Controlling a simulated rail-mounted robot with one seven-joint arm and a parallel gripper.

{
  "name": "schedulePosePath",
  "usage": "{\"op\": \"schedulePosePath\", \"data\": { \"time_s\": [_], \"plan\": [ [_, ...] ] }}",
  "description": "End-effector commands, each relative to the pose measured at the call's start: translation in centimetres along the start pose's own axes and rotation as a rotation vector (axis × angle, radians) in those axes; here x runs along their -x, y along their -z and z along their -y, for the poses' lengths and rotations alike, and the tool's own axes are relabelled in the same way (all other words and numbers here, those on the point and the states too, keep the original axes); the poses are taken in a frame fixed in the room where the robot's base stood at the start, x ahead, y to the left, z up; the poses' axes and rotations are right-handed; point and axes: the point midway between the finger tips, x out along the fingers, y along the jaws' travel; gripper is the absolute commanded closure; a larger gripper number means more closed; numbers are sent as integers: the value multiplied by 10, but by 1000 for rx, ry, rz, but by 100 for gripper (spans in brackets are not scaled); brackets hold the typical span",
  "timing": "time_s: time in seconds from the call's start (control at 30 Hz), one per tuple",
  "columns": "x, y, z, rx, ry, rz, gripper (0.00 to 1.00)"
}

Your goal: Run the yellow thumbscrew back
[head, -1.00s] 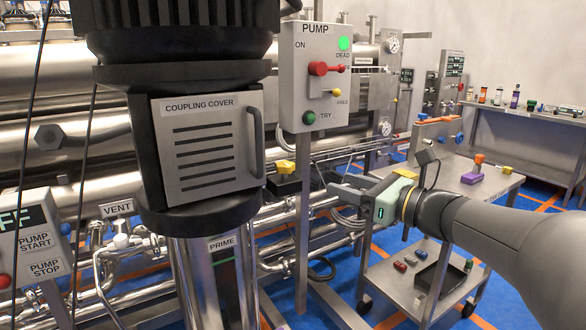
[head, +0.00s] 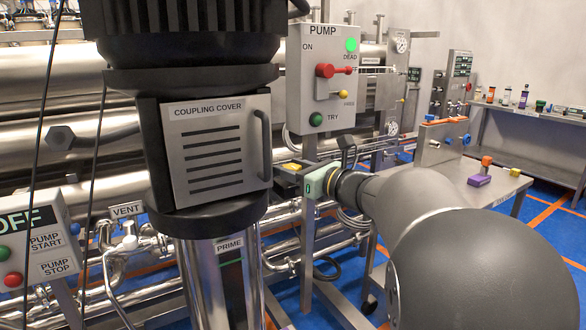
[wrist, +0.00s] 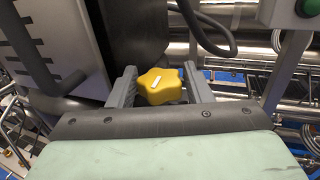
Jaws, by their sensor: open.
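The yellow thumbscrew (wrist: 160,87) is a lobed knob with a small white mark on its face. In the wrist view it sits between the two grey fingers of my open gripper (wrist: 160,77), one finger on each side. A gap shows on the left; on the right I cannot tell whether the finger touches. In the head view only a bit of the yellow thumbscrew (head: 292,166) shows beside my gripper (head: 289,172), to the right of the pump's coupling cover (head: 214,150). Its shaft is hidden.
The coupling cover's handle (head: 263,143) stands close on the left. The PUMP panel (head: 320,80) with red, yellow and green controls is above and to the right. A dark cable or hose (wrist: 202,30) arcs above the thumbscrew. A steel bench (head: 490,170) stands at right.

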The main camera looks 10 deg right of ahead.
Motion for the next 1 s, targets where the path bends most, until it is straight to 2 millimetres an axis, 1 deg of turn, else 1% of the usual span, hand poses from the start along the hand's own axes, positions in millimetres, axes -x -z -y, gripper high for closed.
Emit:
{"op": "schedulePosePath", "data": {
  "time_s": [0.17,0.2,0.27,0.3,0.33,0.67,0.87,1.0],
  "plan": [
    [0,0,0,0,0,0,55],
    [0,0,0,0,0,0,57],
    [0,0,0,0,0,0,74],
    [0,0,0,0,0,0,85],
    [0,0,0,0,0,0,87],
    [0,3,1,1,-31,1,86],
    [1,7,3,4,-130,0,87],
    [1,7,4,4,-241,0,86]
  ]
}}
